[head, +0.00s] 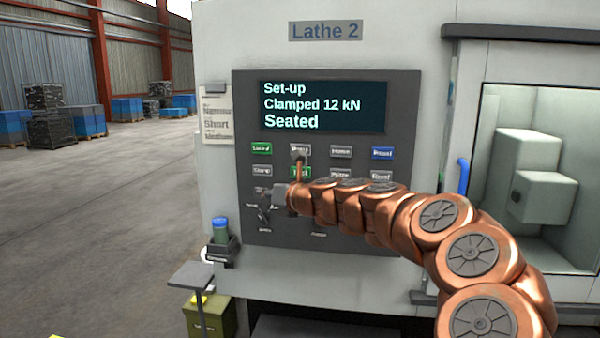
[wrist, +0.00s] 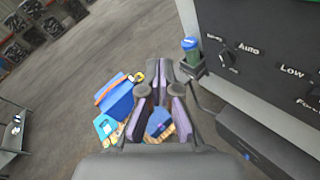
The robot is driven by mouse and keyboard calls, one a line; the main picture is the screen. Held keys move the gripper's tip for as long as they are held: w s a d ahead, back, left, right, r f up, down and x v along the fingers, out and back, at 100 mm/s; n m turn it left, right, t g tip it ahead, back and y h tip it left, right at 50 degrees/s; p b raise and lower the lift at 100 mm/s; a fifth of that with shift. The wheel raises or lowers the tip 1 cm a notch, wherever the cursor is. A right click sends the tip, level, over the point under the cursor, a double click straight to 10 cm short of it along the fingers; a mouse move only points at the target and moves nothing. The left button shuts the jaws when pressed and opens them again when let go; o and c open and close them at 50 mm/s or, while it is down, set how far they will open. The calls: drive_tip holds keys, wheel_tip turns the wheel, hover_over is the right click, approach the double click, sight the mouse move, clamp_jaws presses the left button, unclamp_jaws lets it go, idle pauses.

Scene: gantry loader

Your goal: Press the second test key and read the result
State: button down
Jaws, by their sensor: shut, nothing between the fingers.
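The Lathe 2 panel (head: 400,130) carries a lit screen (head: 322,106) reading "Set-up", "Clamped 12 kN", "Seated". Below it are two rows of keys. A green key (head: 306,173), second in the lower row, is partly hidden by my arm; its label seems to end in "st". Another green key (head: 261,148) is at the upper left. My gripper (head: 265,212) is in front of the panel's lower left, below the keys, shut and empty. In the wrist view my gripper (wrist: 160,95) points past the panel's edge; no keys show there. Contact with the panel cannot be told.
A blue-lidded green container (head: 221,230) sits in a holder at the panel's lower left. A small stand (head: 192,276) and an olive bin (head: 208,315) are below. The lathe's open bay (head: 535,190) is right. Floor at left is clear; blue crates stand far back.

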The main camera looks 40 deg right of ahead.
drive_tip(key=s+d+m+h, duration=0.2)
drive_tip(key=d+m, duration=0.3)
drive_tip(key=d, duration=0.3)
drive_tip(key=shift+d+h, duration=0.4)
drive_tip(key=shift+f, duration=0.1)
drive_tip(key=w+d+p, duration=0.1)
drive_tip(key=w+d, duration=0.4)
drive_tip(key=d, duration=0.2)
idle(0.9)
